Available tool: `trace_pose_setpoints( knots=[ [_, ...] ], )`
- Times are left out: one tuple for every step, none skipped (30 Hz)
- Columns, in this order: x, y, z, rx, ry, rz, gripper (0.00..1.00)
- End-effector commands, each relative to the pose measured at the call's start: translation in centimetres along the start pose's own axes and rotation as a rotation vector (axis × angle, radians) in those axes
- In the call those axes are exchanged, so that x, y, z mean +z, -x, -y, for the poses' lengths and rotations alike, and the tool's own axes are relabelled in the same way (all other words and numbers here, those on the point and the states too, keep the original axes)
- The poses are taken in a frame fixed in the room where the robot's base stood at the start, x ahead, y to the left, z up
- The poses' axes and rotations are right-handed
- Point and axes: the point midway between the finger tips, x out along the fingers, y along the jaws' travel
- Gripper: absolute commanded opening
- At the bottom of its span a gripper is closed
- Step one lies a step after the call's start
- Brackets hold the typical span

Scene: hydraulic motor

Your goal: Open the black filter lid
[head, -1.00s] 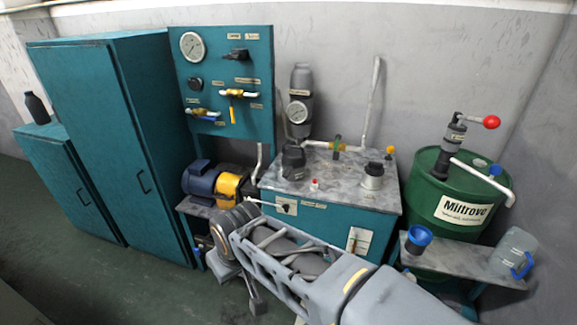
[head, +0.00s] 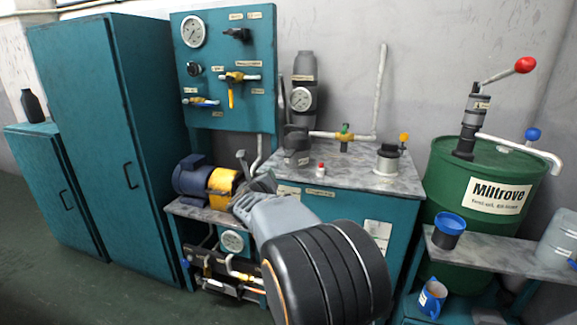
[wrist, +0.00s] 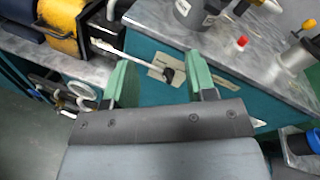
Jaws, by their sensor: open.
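A silver canister (head: 387,160) with a dark top stands further right. My gripper (head: 252,182) is in front of the tank's left front edge, apart from the housing. In the wrist view its green-padded fingers (wrist: 160,80) are open, with nothing held.
The marble-topped teal tank (head: 345,176) carries a small red cap (head: 320,170), a gauge column (head: 302,95) and pipework. A blue-and-yellow motor (head: 208,180) is at left. A green drum (head: 480,180) and a side shelf (head: 500,250) stand at right.

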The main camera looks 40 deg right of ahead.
Motion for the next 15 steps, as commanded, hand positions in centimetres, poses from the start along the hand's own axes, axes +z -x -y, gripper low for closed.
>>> trace_pose_setpoints(
  knots=[
    [0.5,0.0,1.4,-0.067,-0.120,0.006,0.51],
    [0.6,0.1,2.1,-0.104,-0.190,0.010,0.51],
    [0.7,0.1,2.8,-0.145,-0.269,0.017,0.51],
    [0.7,0.2,3.3,-0.172,-0.320,0.022,0.51],
    [0.6,0.3,3.7,-0.193,-0.362,0.027,0.51],
    [0.6,0.4,4.1,-0.215,-0.409,0.036,0.51],
    [0.6,0.4,4.3,-0.225,-0.437,0.042,0.51],
    [0.6,0.5,4.4,-0.234,-0.461,0.047,0.51],
    [0.6,0.4,4.5,-0.241,-0.484,0.053,0.51],
    [0.6,0.4,4.6,-0.243,-0.497,0.056,0.51],
    [0.6,0.2,4.7,-0.243,-0.508,0.057,0.51],
    [0.6,-0.1,4.7,-0.243,-0.518,0.057,0.51],
    [0.5,-0.4,4.8,-0.243,-0.521,0.057,0.51],
    [0.5,-0.7,4.8,-0.243,-0.524,0.057,0.51],
    [0.5,-1.2,5.0,-0.242,-0.526,0.057,0.51]
  ],
)
